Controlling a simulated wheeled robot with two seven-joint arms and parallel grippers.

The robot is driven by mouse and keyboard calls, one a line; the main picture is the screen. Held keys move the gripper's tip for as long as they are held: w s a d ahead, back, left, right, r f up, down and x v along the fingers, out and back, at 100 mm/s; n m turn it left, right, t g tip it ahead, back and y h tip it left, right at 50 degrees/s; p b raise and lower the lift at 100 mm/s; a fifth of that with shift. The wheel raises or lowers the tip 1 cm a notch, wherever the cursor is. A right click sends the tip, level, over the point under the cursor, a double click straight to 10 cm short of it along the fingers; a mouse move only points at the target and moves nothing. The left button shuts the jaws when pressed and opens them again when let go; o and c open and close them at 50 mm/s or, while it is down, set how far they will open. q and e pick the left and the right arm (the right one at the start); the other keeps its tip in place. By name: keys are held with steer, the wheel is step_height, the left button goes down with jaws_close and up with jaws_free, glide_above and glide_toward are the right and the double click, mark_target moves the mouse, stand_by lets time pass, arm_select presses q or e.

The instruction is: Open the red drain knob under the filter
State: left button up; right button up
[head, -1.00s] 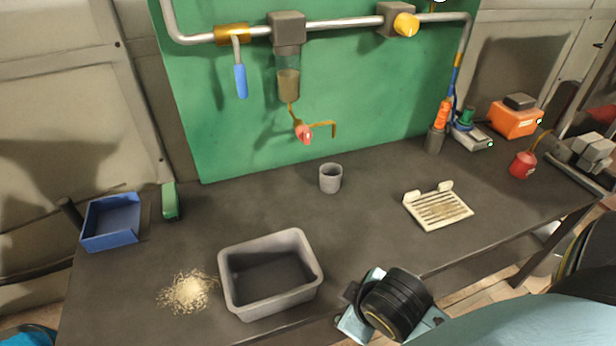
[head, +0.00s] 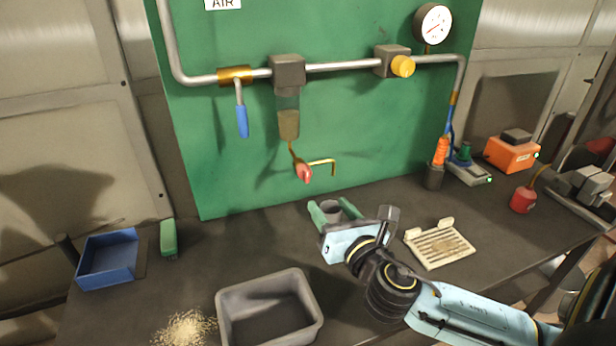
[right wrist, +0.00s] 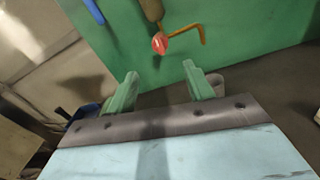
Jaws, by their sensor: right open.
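The red drain knob (head: 304,173) hangs under the filter bowl (head: 288,122), in front of the green panel, with a bent brass tube to its right. My right gripper (head: 333,207) is open and empty, below the knob and nearer to me. In the right wrist view the knob (right wrist: 159,43) shows beyond the gap between the two green fingers (right wrist: 158,84), apart from them. A grey cup (head: 331,211) stands on the bench, partly hidden behind my right gripper. My left gripper is not in view.
A grey bin (head: 312,331), a blue tray (head: 82,283) and spilled granules (head: 185,328) are on the bench. A slotted cream plate (head: 440,244) lies right of my gripper. A blue-handled lever (head: 242,121) hangs left of the filter.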

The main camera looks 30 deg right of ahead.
mark_target(308, 178)
steer(key=w, duration=0.4)
steer(key=w+d, duration=0.1)
steer(key=w, duration=0.3)
steer(key=w+d, duration=0.1)
steer(key=w, duration=0.2)
steer(key=shift+w, duration=0.4)
steer(key=c, duration=1)
